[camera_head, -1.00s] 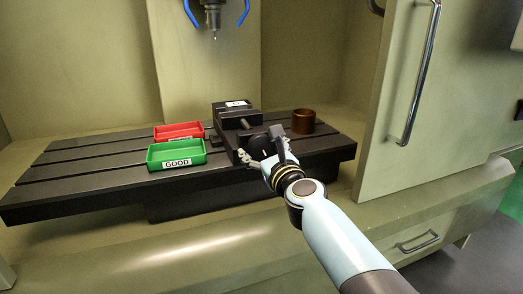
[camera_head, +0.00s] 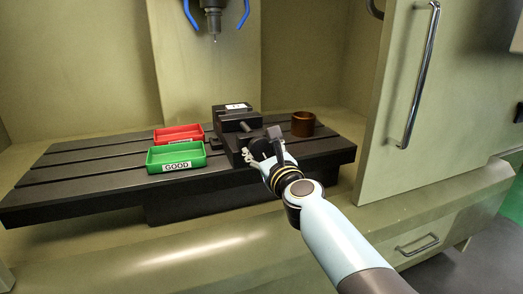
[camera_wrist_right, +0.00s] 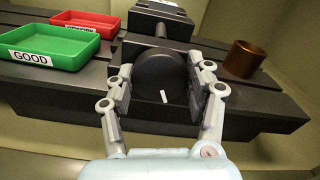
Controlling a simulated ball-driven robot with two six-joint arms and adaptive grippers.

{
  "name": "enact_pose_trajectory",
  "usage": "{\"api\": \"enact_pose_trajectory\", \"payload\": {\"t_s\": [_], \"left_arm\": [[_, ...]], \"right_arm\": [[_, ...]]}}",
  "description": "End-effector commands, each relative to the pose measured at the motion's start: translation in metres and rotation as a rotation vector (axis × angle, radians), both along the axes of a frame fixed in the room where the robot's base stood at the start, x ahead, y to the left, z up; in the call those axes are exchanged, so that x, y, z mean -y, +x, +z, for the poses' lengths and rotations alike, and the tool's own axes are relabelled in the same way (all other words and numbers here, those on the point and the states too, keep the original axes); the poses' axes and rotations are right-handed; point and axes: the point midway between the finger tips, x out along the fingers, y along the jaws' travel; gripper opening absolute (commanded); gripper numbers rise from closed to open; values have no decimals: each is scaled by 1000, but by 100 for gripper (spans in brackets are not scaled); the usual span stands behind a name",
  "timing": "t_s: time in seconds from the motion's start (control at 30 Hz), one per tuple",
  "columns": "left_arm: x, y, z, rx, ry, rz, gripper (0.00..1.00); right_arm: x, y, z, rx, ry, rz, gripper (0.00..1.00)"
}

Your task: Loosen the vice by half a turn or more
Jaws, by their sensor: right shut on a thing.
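The dark vice (camera_head: 232,118) stands on the slotted black table, with its screw running toward me. Its round black knob (camera_head: 259,148) is at the near end and partly hidden by my right gripper (camera_head: 255,157). In the right wrist view, the knob (camera_wrist_right: 160,76) sits between the two grey fingers of my right gripper (camera_wrist_right: 162,92), one on each side. A short white mark on the knob's face leans slightly off vertical. My right gripper is shut on the knob. My left gripper is not in view.
A green tray labelled GOOD (camera_head: 176,167) and a red tray (camera_head: 180,128) lie left of the vice. A brown ring-shaped part (camera_head: 303,123) stands to its right. A blue-hosed spindle (camera_head: 213,18) hangs above. A cabinet door (camera_head: 440,110) is at the right.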

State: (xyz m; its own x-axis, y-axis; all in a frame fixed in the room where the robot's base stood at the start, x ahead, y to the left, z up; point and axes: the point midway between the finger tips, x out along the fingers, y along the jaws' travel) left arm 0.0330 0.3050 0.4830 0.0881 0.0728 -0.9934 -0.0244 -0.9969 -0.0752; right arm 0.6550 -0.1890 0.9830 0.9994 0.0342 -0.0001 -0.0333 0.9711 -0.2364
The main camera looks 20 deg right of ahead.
Motion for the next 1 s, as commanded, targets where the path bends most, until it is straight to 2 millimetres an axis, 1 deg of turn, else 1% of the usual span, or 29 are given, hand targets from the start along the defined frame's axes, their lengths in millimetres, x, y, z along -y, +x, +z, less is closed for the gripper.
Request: {"api": "enact_pose_trajectory", "payload": {"t_s": [0.17, 0.37, 1.0], "left_arm": [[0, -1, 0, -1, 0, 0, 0], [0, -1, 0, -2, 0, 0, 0], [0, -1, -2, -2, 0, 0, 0]], "right_arm": [[0, 0, 0, 1, -57, 0, 21], [0, 0, -1, 5, -188, 0, 21], [-1, 0, -1, 26, -793, 1, 21]]}}
